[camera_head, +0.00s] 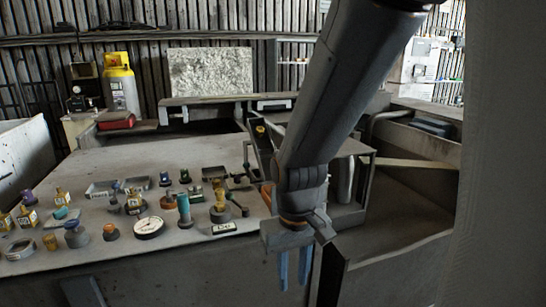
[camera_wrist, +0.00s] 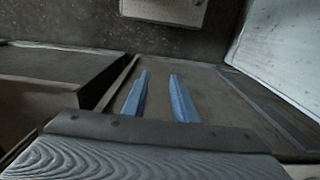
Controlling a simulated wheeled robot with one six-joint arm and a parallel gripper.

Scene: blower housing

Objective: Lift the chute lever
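My gripper (camera_head: 294,270) hangs with its two blue fingers pointing down, in front of the panel's right end. In the wrist view my gripper (camera_wrist: 160,85) shows a clear gap between the fingers, with nothing in it. No part is plainly marked as the chute lever. A yellow-topped lever-like part (camera_head: 260,130) stands at the panel's far right edge, left of my arm. Dark handles (camera_head: 238,178) also stand on the panel's right side. My gripper is apart from both, nearer and lower. My arm hides part of the area behind it. No lever shows in the wrist view.
A grey control panel (camera_head: 100,240) carries several coloured knobs, a round gauge (camera_head: 149,228) and small trays. A sloping metal trough (camera_head: 400,220) lies right of my arm. A yellow cylinder (camera_head: 121,85) stands at the back left. The wrist view shows a pale panel (camera_wrist: 290,50) at right.

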